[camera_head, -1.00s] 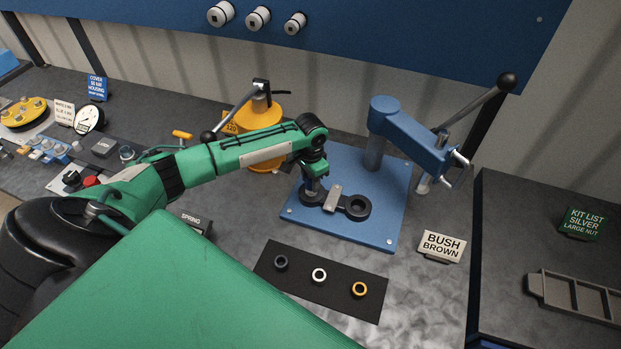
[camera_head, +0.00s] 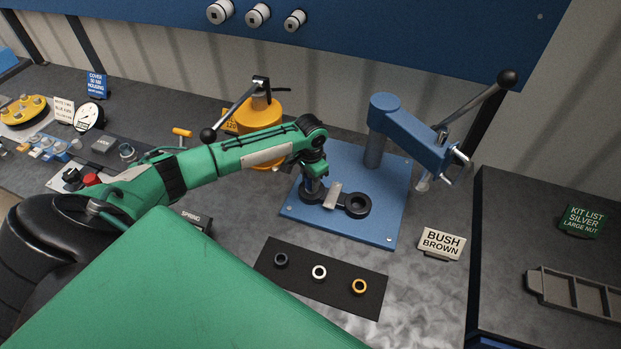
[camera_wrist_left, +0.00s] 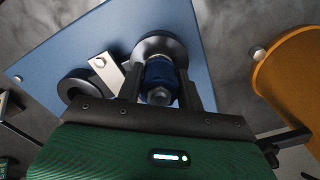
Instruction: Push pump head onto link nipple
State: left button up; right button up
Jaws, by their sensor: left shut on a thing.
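My left gripper (camera_head: 313,186) reaches in from the left and points down over the left end of a dark link (camera_head: 357,206) lying on a blue base plate (camera_head: 385,165). In the left wrist view its two fingers (camera_wrist_left: 160,92) are shut on a blue cylindrical piece (camera_wrist_left: 160,72) with a metal end. That piece stands over a round black end (camera_wrist_left: 165,46) of the link. I cannot tell whether it is seated there, or whether it is the pump head. The nipple is hidden. My right gripper is not in view.
A blue lever press (camera_head: 415,135) stands on the plate's back right. An orange cylinder (camera_head: 262,110) with a lever is behind my arm. A dark mat (camera_head: 300,283) with three rings lies in front. A "BUSH BROWN" sign (camera_head: 442,243) stands right.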

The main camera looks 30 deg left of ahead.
pick_arm(q)
jog(key=shift+f, duration=0.25)
jog(key=o, duration=0.9)
jog(key=shift+r+b, duration=2.05)
jog(key=shift+r, duration=4.8)
